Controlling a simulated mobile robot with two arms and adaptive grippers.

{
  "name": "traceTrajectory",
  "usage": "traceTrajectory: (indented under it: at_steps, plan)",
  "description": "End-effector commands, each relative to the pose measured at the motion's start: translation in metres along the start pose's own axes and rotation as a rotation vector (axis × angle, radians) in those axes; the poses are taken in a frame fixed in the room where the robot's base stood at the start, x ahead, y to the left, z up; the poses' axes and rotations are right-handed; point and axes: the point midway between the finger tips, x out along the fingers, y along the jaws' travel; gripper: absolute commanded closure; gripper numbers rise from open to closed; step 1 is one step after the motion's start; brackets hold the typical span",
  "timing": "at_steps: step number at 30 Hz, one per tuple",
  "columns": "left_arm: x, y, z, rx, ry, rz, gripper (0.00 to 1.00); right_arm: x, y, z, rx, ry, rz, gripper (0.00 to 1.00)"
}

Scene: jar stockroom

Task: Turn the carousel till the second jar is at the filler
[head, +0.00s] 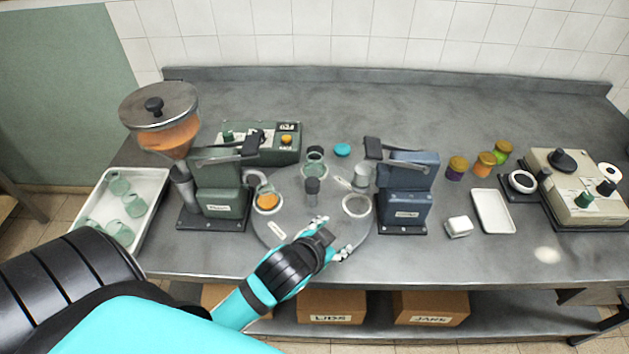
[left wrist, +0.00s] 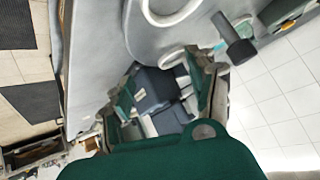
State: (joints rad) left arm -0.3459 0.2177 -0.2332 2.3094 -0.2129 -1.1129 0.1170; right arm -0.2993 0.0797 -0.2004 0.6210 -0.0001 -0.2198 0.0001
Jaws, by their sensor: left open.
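The round grey carousel (head: 295,225) sits on the bench between the green filler (head: 218,185) and the blue press (head: 408,190). A dark post (head: 312,190) stands at its middle; a dark post also shows in the left wrist view (left wrist: 238,48). A jar with orange filling (head: 267,200) is at the filler. An empty glass jar (head: 315,165) is at the back, and another glass jar (head: 361,178) is by the press. An empty white ring (head: 356,205) is at the right. My left gripper (head: 335,243) is open and empty over the carousel's front edge. My right gripper is out of view.
A tray (head: 157,180) of empty jars lies at the left. A turquoise lid (head: 342,150) lies behind the carousel. Several filled jars (head: 485,162), a white tray (head: 494,212) and a beige machine (head: 575,185) stand at the right.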

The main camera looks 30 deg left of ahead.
Motion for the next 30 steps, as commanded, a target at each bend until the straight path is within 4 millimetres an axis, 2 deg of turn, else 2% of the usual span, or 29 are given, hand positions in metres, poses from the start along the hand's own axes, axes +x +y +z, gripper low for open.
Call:
traceTrajectory:
  at_steps: [1,2,3,5,6,8,9,12,13,15,17,19,21,23,25,26,27,30]
  plan:
    - [-0.001,-0.006,-0.037,0.025,0.116,-0.026,0.41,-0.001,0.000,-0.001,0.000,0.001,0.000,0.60]
    - [0.002,-0.009,-0.059,0.045,0.194,-0.041,0.41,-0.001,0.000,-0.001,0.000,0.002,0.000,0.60]
    - [0.002,-0.011,-0.091,0.076,0.306,-0.060,0.41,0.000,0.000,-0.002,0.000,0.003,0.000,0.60]
    - [-0.004,-0.011,-0.143,0.137,0.495,-0.081,0.41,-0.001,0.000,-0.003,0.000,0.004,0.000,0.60]
    - [-0.013,-0.007,-0.179,0.190,0.633,-0.087,0.41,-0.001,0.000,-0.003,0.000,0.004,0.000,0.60]
    - [-0.032,0.005,-0.229,0.289,0.846,-0.080,0.41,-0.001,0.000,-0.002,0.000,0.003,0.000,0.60]
    - [-0.048,0.017,-0.257,0.368,0.985,-0.064,0.41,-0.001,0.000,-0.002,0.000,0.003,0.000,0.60]
    - [-0.089,0.057,-0.303,0.612,1.294,0.016,0.41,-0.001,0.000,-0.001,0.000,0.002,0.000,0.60]
    - [-0.099,0.070,-0.309,0.697,1.372,0.053,0.41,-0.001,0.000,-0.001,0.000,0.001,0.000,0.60]
    - [-0.116,0.100,-0.311,0.918,1.516,0.152,0.41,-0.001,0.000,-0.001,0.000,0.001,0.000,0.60]
    - [-0.120,0.119,-0.302,1.129,1.592,0.256,0.41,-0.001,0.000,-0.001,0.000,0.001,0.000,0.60]
    - [-0.113,0.131,-0.281,1.392,1.612,0.394,0.41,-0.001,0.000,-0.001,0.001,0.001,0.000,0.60]
    - [-0.093,0.126,-0.255,1.660,1.546,0.542,0.41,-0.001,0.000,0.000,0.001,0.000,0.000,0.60]
    - [-0.071,0.106,-0.233,1.879,1.419,0.671,0.41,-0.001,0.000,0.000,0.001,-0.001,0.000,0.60]
    - [-0.045,0.064,-0.210,2.100,1.191,0.811,0.41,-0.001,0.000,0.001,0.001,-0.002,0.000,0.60]
    - [-0.035,0.042,-0.202,2.176,1.076,0.864,0.41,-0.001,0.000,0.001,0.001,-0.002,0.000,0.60]
    - [-0.026,0.011,-0.193,2.256,0.915,0.926,0.41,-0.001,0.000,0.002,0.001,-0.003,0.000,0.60]
    - [-0.016,-0.069,-0.179,2.359,0.522,1.039,0.41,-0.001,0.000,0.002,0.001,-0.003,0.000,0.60]
